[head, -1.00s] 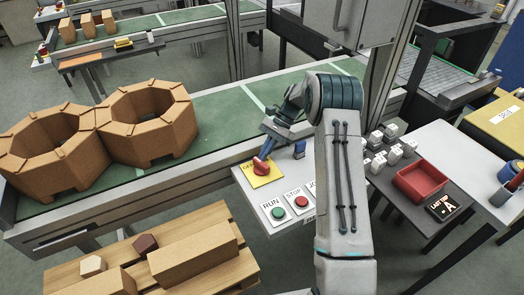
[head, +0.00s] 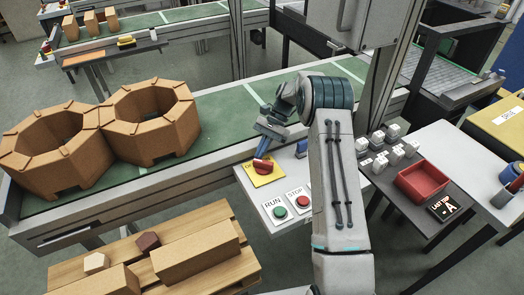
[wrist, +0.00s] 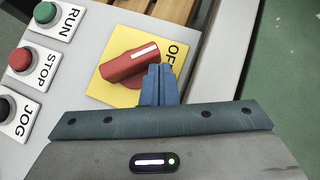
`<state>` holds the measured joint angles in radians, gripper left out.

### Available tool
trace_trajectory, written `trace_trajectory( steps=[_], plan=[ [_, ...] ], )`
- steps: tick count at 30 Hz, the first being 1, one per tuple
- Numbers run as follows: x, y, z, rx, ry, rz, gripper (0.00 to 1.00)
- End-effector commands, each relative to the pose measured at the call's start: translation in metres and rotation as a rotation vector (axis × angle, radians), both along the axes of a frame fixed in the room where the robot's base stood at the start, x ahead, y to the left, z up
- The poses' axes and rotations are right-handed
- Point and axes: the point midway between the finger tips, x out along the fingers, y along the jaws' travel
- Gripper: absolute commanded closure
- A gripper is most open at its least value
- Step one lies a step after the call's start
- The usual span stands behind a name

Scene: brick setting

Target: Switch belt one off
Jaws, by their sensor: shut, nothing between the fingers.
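A red rotary knob (head: 263,166) sits on a yellow plate (head: 272,177) on the grey control panel (head: 268,205). In the wrist view the knob (wrist: 130,66) has a white line on its right end, towards partly hidden lettering that reads "OF". My gripper (head: 261,150) is over the plate at the knob's far side. Its blue fingers (wrist: 158,70) are shut together with nothing between them, tips close against the knob's right end. I cannot tell if they touch it.
Green RUN (head: 280,212), red STOP (head: 303,202) and dark JOG (wrist: 8,108) buttons line the panel. A green belt (head: 225,117) with brown octagonal rings (head: 150,120) runs behind. A red tray (head: 422,182) and white blocks stand at the right.

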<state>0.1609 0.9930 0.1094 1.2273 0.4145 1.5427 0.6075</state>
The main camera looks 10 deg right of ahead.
Motion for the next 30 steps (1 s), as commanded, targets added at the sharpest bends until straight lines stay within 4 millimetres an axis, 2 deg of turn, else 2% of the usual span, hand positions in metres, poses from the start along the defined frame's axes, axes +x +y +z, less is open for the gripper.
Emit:
trace_trajectory(
  steps=[16, 30],
  plan=[
    [0.003, -0.003, 0.004, 0.0, -0.001, -0.001, 1.0],
    [0.039, -0.043, 0.056, 0.0, -0.003, -0.002, 1.0]
  ],
)
